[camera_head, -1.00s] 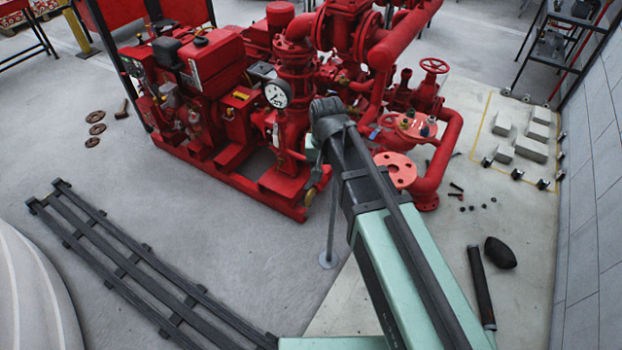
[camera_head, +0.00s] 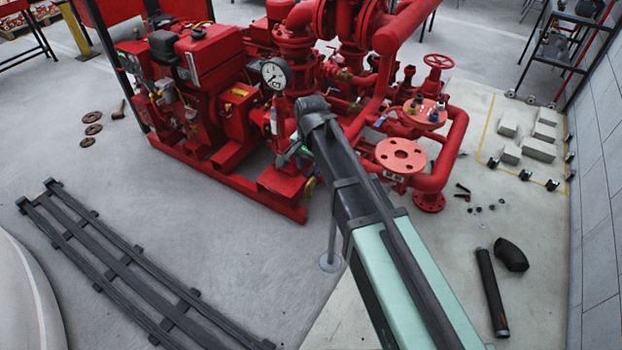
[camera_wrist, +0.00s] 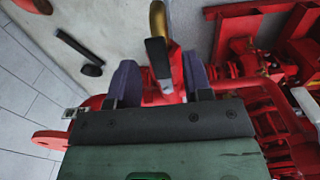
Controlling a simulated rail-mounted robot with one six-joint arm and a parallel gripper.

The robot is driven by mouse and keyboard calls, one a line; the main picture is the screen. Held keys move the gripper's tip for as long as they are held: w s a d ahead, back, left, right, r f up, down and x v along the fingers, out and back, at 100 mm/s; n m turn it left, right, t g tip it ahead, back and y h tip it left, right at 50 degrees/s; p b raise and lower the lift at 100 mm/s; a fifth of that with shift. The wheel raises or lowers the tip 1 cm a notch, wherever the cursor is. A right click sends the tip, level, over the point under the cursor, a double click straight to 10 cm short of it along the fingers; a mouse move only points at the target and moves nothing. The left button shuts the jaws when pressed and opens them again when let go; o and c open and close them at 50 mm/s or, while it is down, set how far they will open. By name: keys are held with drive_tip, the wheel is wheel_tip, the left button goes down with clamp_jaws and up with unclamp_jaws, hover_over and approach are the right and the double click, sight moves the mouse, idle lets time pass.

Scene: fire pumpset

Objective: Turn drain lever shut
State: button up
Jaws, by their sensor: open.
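In the wrist view, my gripper (camera_wrist: 160,78) is open, with one blue-grey finger on each side. A flat dark lever (camera_wrist: 158,58) shows between the fingers, with a curved brass-coloured part (camera_wrist: 158,18) beyond it; this looks like the drain lever. I cannot tell whether either finger touches it. In the head view, my arm hides most of the gripper and the lever. A small brass-coloured part (camera_head: 310,187) shows just beside the arm, low on the red pumpset (camera_head: 225,120).
A pressure gauge (camera_head: 275,74) and red pipes stand close around the arm's end. A flanged red pipe end (camera_head: 400,155) is to its right. A black pipe (camera_head: 491,292) lies on the floor at right. A dark slatted frame (camera_head: 130,265) lies at left.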

drive_tip(key=shift+f, duration=0.2)
clamp_jaws()
